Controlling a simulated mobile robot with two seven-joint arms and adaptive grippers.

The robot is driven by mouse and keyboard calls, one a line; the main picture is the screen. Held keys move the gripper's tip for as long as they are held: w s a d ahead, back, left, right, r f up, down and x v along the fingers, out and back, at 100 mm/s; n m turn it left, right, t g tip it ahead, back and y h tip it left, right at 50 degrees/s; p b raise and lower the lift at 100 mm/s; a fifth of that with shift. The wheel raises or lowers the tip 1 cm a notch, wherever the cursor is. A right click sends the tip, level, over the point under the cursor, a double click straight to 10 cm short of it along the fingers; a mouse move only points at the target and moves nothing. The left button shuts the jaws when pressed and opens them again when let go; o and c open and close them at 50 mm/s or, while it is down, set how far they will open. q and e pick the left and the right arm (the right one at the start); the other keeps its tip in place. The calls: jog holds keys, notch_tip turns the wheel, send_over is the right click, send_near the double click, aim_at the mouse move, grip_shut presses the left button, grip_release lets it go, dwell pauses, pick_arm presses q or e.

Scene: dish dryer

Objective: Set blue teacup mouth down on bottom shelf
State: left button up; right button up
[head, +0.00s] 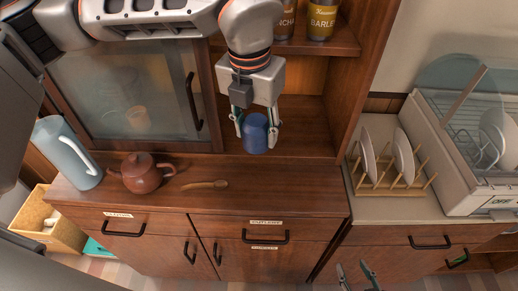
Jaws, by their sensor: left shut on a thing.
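The blue teacup (255,134) is held between the fingers of my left gripper (257,122), which comes down from above and is shut on it. The cup is in front of the open shelf bay. I cannot tell clearly whether its mouth faces up or down. The bottom shelf (300,143) of the open bay lies around and behind the cup; I cannot tell whether the cup touches it. My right gripper (357,275) shows at the bottom edge, with its fingers apart and nothing between them.
A brown teapot (142,174), a wooden spoon (205,185) and a pale blue pitcher (68,152) stand on the counter at left. Tins (322,20) stand on the upper shelf. A plate rack (388,187) and dish dryer (470,145) are at right.

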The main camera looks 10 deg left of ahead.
pick_arm(q)
jog(key=shift+m, duration=0.8)
jog(key=shift+s+d+f+b, duration=0.1)
jog(key=shift+d+f+b, duration=0.15)
jog(key=shift+f, duration=2.15)
jog(key=shift+s+d+f+b, duration=0.1)
jog(key=shift+d+f+b, duration=0.15)
jog(key=shift+f, duration=2.2)
jog(key=shift+s+d+f+b, duration=0.1)
jog(key=shift+d+f+b, duration=0.15)
jog(key=shift+f, duration=2.4)
pick_arm(e)
jog(key=shift+s+f, duration=0.15)
jog(key=shift+f, duration=0.45)
jog(key=shift+r, duration=0.1)
pick_arm(q)
jog(key=shift+f+b, duration=0.3)
pick_arm(e)
jog(key=shift+f, duration=0.3)
pick_arm(q)
jog(key=shift+f, duration=0.1)
jog(key=o, duration=1.3)
jog(key=shift+w, duration=0.1)
pick_arm(e)
jog(key=shift+s+f, duration=0.15)
jog(key=shift+f, duration=0.05)
